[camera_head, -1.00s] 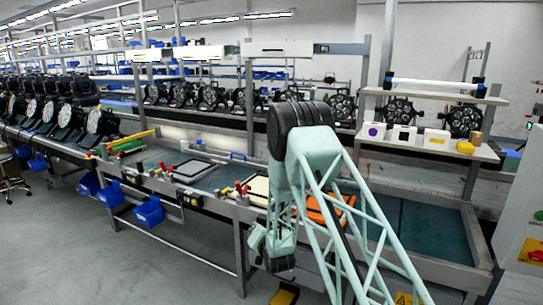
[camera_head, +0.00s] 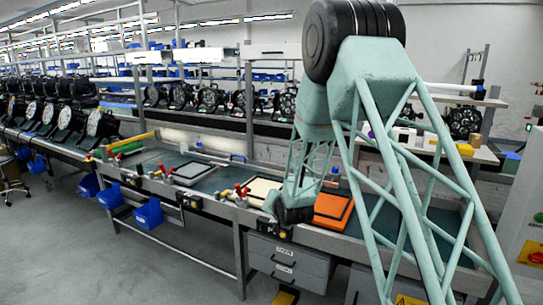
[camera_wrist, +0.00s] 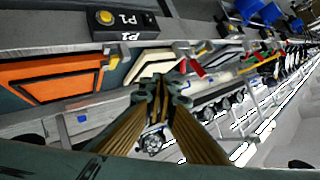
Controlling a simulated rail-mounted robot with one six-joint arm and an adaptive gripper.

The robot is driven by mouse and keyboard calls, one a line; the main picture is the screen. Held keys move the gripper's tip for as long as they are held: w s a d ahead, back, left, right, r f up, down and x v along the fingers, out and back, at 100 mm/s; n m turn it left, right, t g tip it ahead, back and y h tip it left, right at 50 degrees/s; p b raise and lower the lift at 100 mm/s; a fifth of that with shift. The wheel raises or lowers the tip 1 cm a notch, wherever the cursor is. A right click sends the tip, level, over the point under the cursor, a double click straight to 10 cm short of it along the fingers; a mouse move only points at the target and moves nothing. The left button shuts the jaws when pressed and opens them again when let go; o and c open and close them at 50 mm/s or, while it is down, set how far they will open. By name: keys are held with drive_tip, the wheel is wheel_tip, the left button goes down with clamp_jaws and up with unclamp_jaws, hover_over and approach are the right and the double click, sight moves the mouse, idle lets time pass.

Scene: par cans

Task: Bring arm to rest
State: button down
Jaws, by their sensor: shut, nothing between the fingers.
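My gripper (camera_wrist: 158,90) shows in the wrist view with its brown-sided fingers brought together and nothing between them. It is in the air, with the workbench spread out beyond it. In the head view my arm is bent, with its elbow raised high and its wrist hanging in front of the bench edge. The fingers cannot be made out there. An orange square frame (camera_head: 333,210) lies on the bench beside the wrist; it also shows in the wrist view (camera_wrist: 55,78).
A cream panel (camera_head: 262,190) and a grey panel (camera_head: 192,171) lie on the bench. Blue bins (camera_head: 149,213) hang from its front. A grey drawer unit (camera_head: 287,262) stands below. A control box (camera_wrist: 125,20) sits on the bench edge. Stage lights line the back. The aisle floor is open.

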drive_tip(key=s+d+r+n+g+h, duration=0.1)
drive_tip(key=s+d+r, duration=0.4)
drive_tip(key=s+r, duration=0.3)
drive_tip(key=s+d+r+g, duration=0.1)
drive_tip(key=s+d+r, duration=0.4)
drive_tip(key=s, duration=0.5)
drive_tip(key=s+d+r+n+g+h, duration=0.15)
drive_tip(key=s+d+r, duration=0.25)
drive_tip(key=s+r, duration=0.45)
drive_tip(key=s+d+r+g, duration=0.1)
drive_tip(key=s+d+g, duration=0.1)
drive_tip(key=s, duration=2)
drive_tip(key=s+d+r+n+g, duration=0.1)
drive_tip(key=s+d, duration=0.4)
drive_tip(key=s, duration=1.6)
drive_tip(key=shift+s+r+g, duration=0.4)
drive_tip(key=shift+r+g, duration=0.3)
drive_tip(key=shift+g, duration=0.05)
drive_tip(key=shift+w, duration=0.1)
